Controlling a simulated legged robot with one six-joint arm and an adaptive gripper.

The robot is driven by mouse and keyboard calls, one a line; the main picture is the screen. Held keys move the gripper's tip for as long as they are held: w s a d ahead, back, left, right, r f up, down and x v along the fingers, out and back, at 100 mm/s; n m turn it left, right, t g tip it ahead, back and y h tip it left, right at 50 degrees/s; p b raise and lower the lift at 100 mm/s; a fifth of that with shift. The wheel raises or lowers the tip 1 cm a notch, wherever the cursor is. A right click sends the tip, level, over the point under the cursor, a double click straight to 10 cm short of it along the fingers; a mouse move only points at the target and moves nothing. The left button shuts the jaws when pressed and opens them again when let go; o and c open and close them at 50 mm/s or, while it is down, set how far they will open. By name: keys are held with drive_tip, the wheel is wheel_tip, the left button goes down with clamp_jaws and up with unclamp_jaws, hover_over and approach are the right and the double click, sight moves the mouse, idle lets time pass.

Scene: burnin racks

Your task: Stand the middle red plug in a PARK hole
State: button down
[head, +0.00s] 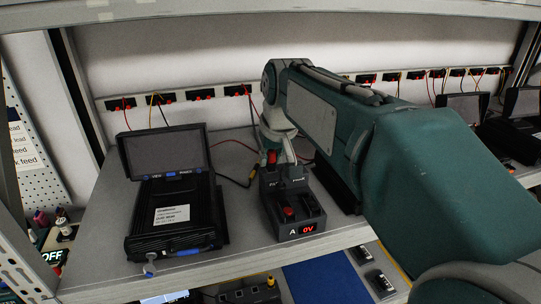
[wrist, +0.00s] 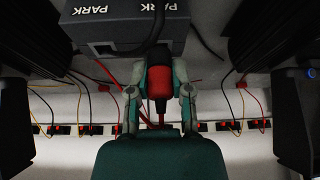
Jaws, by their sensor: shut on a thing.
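My gripper (wrist: 164,80) is shut on a red plug (wrist: 160,88) with a dark end, one finger on each side of it. A red lead trails from the plug toward the rear sockets. In the wrist view the plug's dark end overlaps the edge of the grey block marked PARK (wrist: 103,38); I cannot tell whether it is in a hole. In the head view my gripper (head: 279,150) is at the far end of the dark block (head: 283,232), with the held red plug (head: 271,158) partly visible. The holes are mostly hidden.
A red knob or plug (head: 288,211) sits on the block's near part, behind a display reading 0V (head: 308,228). A black unit with a raised screen (head: 172,200) stands left on the shelf (head: 105,255). Red, yellow and black leads hang from the rear socket strip (head: 201,95).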

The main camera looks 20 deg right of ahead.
drive_tip(key=shift+f, duration=0.2)
drive_tip(key=shift+c, duration=2.2)
unclamp_jaws()
drive_tip(key=o, duration=0.4)
drive_tip(key=shift+r, duration=2.75)
drive_tip(key=shift+s, duration=0.1)
